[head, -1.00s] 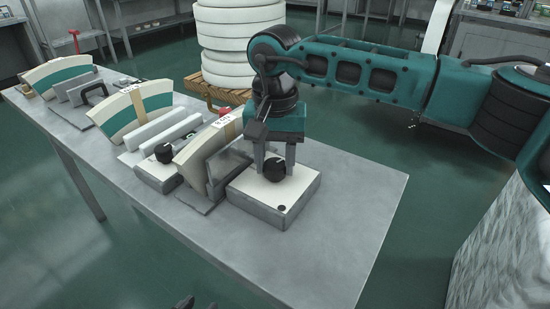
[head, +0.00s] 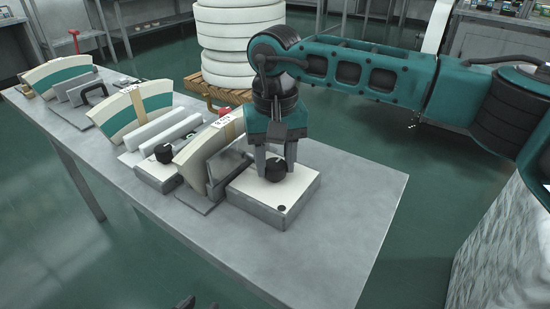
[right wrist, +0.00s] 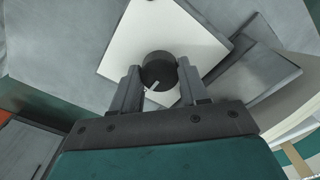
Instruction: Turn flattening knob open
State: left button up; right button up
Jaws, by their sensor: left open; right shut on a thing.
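A round black knob (head: 276,173) sits on the white top of a grey box (head: 270,200) near the right end of the table. My right gripper (head: 275,168) points down over the box, its two fingers shut on opposite sides of the knob. In the right wrist view the knob (right wrist: 158,68) sits between the fingertips, and a white pointer line on it points down and left in the picture. My left gripper (head: 195,303) shows only as dark fingertips at the bottom edge of the head view. It is open and away from the knob.
A second black knob (head: 163,153) sits on a smaller box to the left. Grey upright plates (head: 228,170) and a curved cream piece (head: 208,138) stand close beside the gripped knob's box. The table (head: 340,210) is clear in front and to the right.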

aim_at(275, 164)
jog(key=shift+r, duration=0.1)
jog(key=o, duration=1.1)
jog(key=shift+c, duration=0.2)
notch_tip(275, 164, up, 13)
jog(key=p, duration=0.2)
